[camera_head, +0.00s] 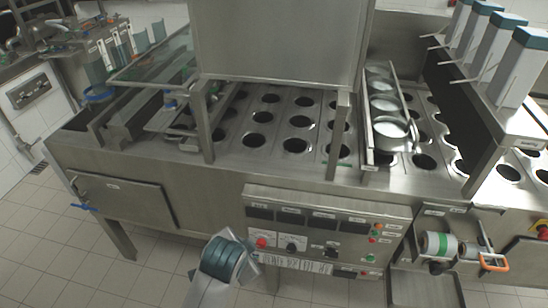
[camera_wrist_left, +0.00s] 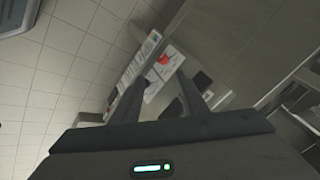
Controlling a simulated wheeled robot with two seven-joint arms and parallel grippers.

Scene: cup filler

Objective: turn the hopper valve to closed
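I cannot tell for sure which part is the hopper valve. A blue handle (camera_head: 84,207) sticks out low at the left end of the machine, and another blue part (camera_head: 98,94) shows higher up at the back left. The steel hopper-like box (camera_head: 280,40) stands over the middle of the machine. My left arm comes in from the bottom in the head view, in front of the control panel (camera_head: 325,232); its fingers are not clear there. In the left wrist view my left gripper (camera_wrist_left: 162,80) has its fingers apart with nothing held. My right gripper is not in view.
The panel carries a red button (camera_head: 262,242), dials and displays; the button also shows in the left wrist view (camera_wrist_left: 164,59). An orange handle (camera_head: 493,263) and a film roll (camera_head: 438,244) are at the lower right. The tiled floor (camera_head: 60,260) at left is clear.

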